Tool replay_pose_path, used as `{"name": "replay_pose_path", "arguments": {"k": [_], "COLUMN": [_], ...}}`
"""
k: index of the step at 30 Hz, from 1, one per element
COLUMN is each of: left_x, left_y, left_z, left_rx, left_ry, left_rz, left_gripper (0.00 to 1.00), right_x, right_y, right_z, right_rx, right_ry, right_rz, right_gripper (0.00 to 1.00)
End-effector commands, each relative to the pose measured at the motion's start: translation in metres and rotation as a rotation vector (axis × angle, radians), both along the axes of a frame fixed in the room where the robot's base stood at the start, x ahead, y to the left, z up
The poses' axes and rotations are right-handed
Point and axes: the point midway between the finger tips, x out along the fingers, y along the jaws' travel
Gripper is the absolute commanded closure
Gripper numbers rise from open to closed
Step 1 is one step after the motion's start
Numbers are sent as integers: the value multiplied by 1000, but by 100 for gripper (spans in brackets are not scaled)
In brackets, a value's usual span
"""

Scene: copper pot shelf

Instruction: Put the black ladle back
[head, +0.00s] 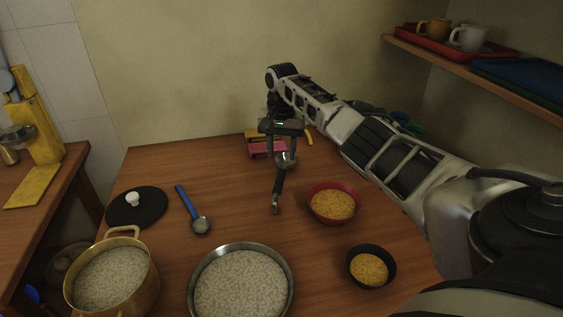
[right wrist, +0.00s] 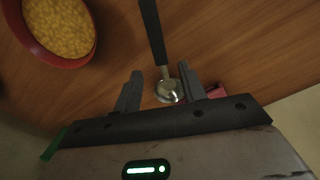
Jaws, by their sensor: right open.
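The black ladle (head: 277,188) has a black handle and a shiny metal bowl. It appears to lie on the wooden table, handle toward the front. In the right wrist view its handle (right wrist: 152,30) runs away from my gripper and its bowl lies between the two fingers. My right gripper (head: 282,155) is open over the bowl end, with space beside the bowl; the fingers (right wrist: 160,75) are not closed on it. I cannot tell the exact height. My left gripper is not in view.
A red bowl (head: 333,204) of yellow grains stands right of the ladle; a small black bowl (head: 371,267) is nearer. A blue ladle (head: 190,207), black lid (head: 136,207), brass pot (head: 112,275) and wide pan (head: 241,285) are left and front. Pink and yellow items (head: 265,150) sit behind.

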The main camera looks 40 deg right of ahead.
Motion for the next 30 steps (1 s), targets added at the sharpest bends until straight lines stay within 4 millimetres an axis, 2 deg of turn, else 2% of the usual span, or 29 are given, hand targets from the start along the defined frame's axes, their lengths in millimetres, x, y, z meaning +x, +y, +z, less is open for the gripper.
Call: {"name": "replay_pose_path", "arguments": {"k": [1,3,10,15,30], "left_x": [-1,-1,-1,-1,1], "left_y": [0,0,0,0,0], "left_z": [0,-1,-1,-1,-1], "left_rx": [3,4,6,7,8], "left_ry": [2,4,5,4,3], "left_rz": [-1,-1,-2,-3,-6], "left_gripper": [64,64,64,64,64], "right_x": [1,1,0,0,0], "right_y": [0,0,0,0,0], "right_z": [13,27,57,63,63], "right_rx": [0,0,1,1,0], "right_ry": [-4,-4,-1,1,1], "right_rz": [1,1,0,0,0], "right_gripper": [59,59,59,59,59]}}
